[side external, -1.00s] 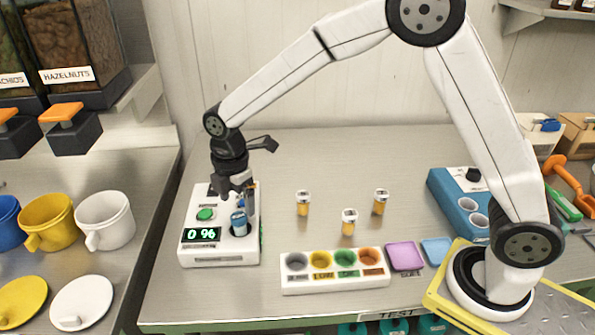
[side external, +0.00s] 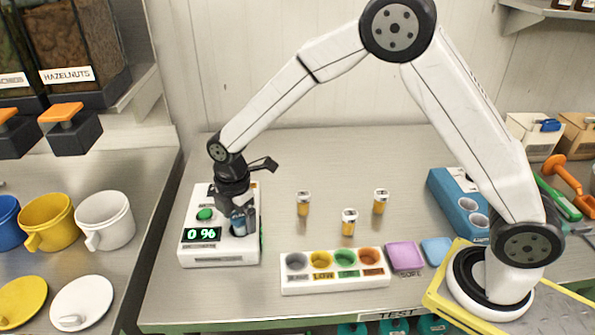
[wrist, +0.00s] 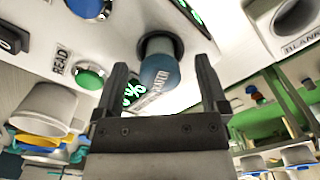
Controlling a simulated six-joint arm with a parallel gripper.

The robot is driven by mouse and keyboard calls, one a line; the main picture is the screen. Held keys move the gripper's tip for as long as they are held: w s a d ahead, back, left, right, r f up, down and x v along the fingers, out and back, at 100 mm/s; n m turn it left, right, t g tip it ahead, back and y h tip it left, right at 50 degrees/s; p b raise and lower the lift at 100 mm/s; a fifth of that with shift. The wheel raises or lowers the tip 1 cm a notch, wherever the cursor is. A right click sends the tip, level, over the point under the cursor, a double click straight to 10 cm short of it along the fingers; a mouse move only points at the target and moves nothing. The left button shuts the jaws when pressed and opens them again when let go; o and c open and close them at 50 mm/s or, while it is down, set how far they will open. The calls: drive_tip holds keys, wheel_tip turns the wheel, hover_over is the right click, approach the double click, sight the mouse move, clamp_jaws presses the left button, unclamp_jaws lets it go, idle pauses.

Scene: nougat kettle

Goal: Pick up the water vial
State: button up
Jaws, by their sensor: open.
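In the wrist view the vial (wrist: 160,74) has a pale label, partly readable, and sits between my two dark fingers. My gripper (side external: 243,222) is low over the meter, pointing down around the vial and partly hiding it. In the wrist view my gripper (wrist: 163,80) is open, with a finger on each side of the vial. Gaps show between the fingers and the vial.
A green button (side external: 204,214) is left of the vial on the meter. Several amber vials with white caps, one of them here (side external: 348,222), stand on the table to the right. A white rack with coloured wells (side external: 335,286) is at the front. Cups stand at left.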

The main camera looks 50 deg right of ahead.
sight(238, 216)
clamp_jaws()
drive_tip(key=shift+r, duration=0.15)
drive_tip(key=shift+r, duration=0.45)
wheel_tip(238, 216, up, 2)
drive_tip(key=s+d+r, duration=0.3)
drive_tip(key=s+r, duration=0.7)
drive_tip(key=s, duration=0.3)
drive_tip(key=shift+s, duration=0.3)
